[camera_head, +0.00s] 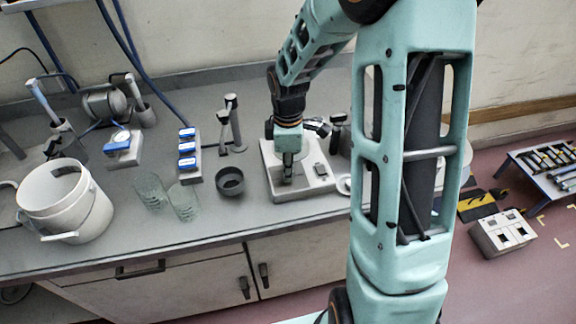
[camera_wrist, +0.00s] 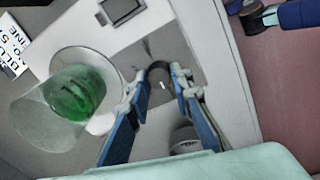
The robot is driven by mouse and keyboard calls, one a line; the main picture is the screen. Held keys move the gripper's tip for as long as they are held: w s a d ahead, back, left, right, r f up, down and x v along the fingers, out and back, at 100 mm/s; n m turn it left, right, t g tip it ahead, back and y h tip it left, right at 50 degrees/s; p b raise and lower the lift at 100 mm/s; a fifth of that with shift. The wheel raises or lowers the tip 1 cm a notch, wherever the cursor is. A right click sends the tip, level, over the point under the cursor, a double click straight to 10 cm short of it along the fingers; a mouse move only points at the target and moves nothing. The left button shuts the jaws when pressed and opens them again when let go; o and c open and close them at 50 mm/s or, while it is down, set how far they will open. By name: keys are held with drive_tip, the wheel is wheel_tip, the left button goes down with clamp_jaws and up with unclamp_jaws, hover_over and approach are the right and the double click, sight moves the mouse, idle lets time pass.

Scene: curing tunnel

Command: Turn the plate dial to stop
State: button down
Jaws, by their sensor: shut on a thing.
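The hotplate unit (camera_head: 318,184) is a pale grey box on the bench, with my gripper (camera_head: 288,178) reaching down onto it. In the wrist view my gripper (camera_wrist: 159,90) has its blue fingers on either side of a dark round dial (camera_wrist: 159,68), set in a grey panel with a small white mark. The fingers close on it, and its rim is partly hidden. A second round grey knob (camera_wrist: 184,138) shows between the fingers, nearer the palm. What the dial's mark points to cannot be read.
A clear vessel with green contents (camera_wrist: 78,95) stands close to my left finger on a white disc. A white bucket (camera_head: 58,205), glass beakers (camera_head: 183,203), a black bowl (camera_head: 230,181) and a blue-topped block (camera_head: 187,160) stand left on the bench. My arm hides the bench's right part.

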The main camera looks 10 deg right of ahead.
drive_tip(key=shift+n, duration=0.4)
drive_tip(key=c, duration=1.7)
unclamp_jaws()
drive_tip(key=shift+r, duration=0.15)
drive_tip(key=r, duration=1.1)
drive_tip(key=shift+s+r, duration=0.3)
drive_tip(key=shift+r, duration=0.1)
